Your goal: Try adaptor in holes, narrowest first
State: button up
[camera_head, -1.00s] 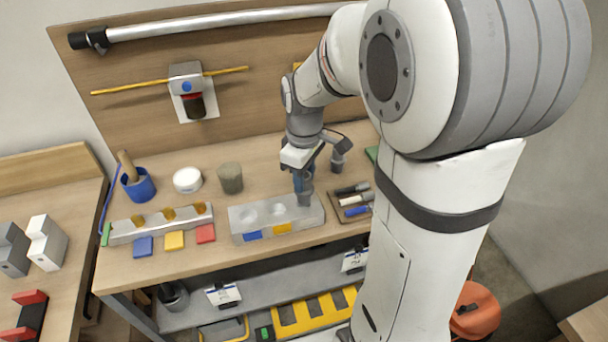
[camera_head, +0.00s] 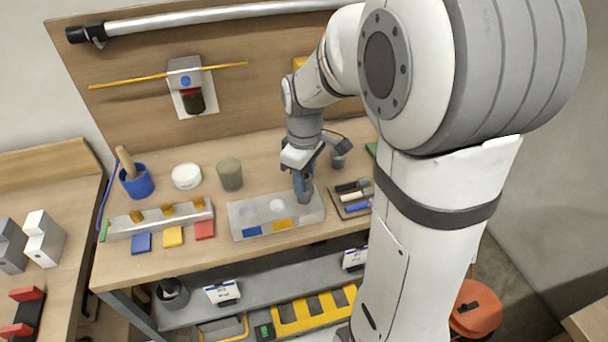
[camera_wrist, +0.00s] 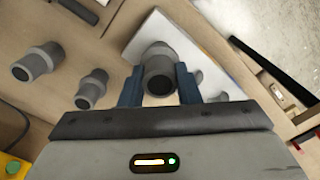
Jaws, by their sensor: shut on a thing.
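My gripper (camera_head: 303,188) points down over the right end of a pale grey block (camera_head: 262,216) with round holes in its top. In the wrist view, its two blue fingers (camera_wrist: 159,88) are shut on a dark grey, hollow adaptor (camera_wrist: 160,74). The adaptor is at the block's right-end hole, but I cannot tell how deep it sits; the fingers and adaptor hide that hole. The block's top (camera_wrist: 148,35) shows pale behind the adaptor in the wrist view.
Two loose grey adaptors (camera_wrist: 38,62) (camera_wrist: 92,88) stand beside the block in the wrist view. A tool tray (camera_head: 352,199) lies close to its right. A rack (camera_head: 160,219) and coloured tiles (camera_head: 172,236) are left, with a grey-green cup (camera_head: 230,174) behind.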

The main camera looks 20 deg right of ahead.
jog(key=shift+f+b, duration=0.85)
jog(key=shift+f, duration=0.4)
jog(key=o, duration=1)
jog(key=shift+o, duration=0.2)
jog(key=shift+r, duration=0.1)
jog(key=shift+r, duration=3.85)
